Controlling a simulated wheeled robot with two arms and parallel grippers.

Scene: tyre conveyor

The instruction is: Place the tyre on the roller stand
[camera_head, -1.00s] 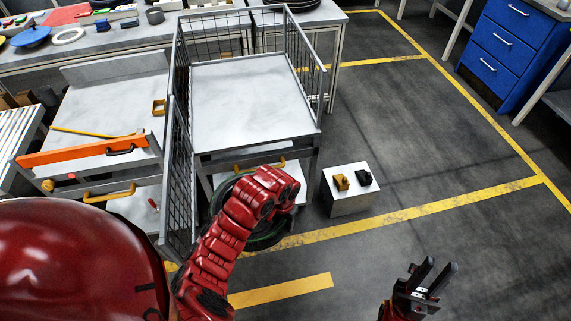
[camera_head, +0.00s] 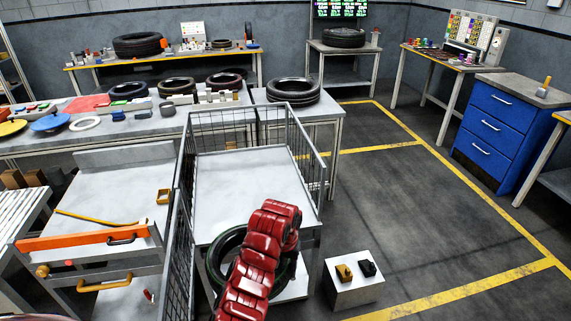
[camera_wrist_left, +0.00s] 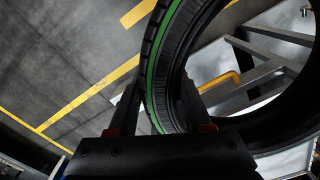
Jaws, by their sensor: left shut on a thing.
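A black tyre with a green stripe (camera_head: 222,254) hangs in front of the caged cart at the lower middle of the head view, partly hidden by my red left arm. In the left wrist view, my left gripper (camera_wrist_left: 160,104) is shut on the wall of this tyre (camera_wrist_left: 166,62), one finger on each side. The fingers are hidden in the head view. A white slatted stand (camera_head: 18,212) at the left edge may be the roller stand; I cannot tell for sure. My right gripper is out of view.
The mesh-sided cart (camera_head: 250,185) has an empty top, open toward me. A white box (camera_head: 355,289) with small yellow and black items stands to its right. Several tyres lie on tables behind, one on the near table corner (camera_head: 293,92). The floor at right is clear.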

